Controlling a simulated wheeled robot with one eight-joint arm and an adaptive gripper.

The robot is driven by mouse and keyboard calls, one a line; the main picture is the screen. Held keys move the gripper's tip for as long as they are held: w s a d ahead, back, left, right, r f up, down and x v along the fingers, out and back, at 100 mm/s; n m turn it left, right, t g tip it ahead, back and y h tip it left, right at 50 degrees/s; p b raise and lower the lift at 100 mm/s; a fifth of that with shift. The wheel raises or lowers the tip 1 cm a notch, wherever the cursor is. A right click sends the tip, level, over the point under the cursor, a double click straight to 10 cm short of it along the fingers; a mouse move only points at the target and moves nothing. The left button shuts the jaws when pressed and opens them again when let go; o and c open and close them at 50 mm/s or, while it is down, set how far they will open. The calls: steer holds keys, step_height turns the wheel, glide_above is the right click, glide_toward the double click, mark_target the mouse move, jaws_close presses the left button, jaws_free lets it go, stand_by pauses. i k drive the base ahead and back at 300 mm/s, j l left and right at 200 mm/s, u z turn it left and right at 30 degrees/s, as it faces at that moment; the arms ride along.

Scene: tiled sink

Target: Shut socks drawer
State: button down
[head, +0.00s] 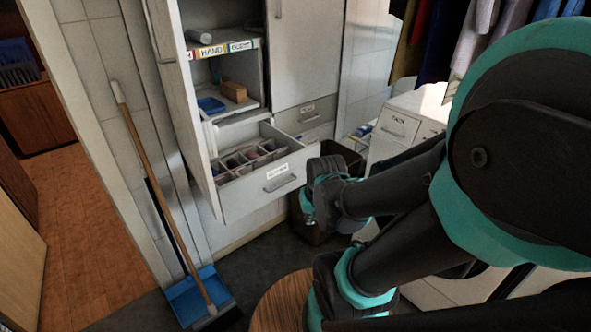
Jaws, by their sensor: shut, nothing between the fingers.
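The socks drawer (259,190) is a white drawer pulled out of the tall white cabinet. It has a metal handle and a small label, too small to read surely. Its inside is split into compartments holding dark, rolled-up items. My gripper (312,196) is the dark and teal end of my arm, just right of the drawer front in the picture. It looks shut and empty. I see no clear contact with the drawer, and the depth gap is hard to judge. My arm hides part of the area to the right.
A cabinet door (176,95) stands open left of the drawer. A broom (162,195) leans over a blue dustpan (190,298). A dark bin (345,158) stands behind my gripper. A round wooden top (280,303) is in front. A white drawer unit (392,132) stands at right.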

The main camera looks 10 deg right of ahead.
mark_target(264, 180)
steer(key=l+u, duration=0.2)
steer(key=u, duration=0.25)
steer(key=i+l+u, duration=0.1)
steer(key=u, duration=0.35)
steer(key=l+u, duration=0.3)
steer(key=u, duration=0.15)
steer(key=i+l, duration=0.25)
steer(key=i, duration=0.2)
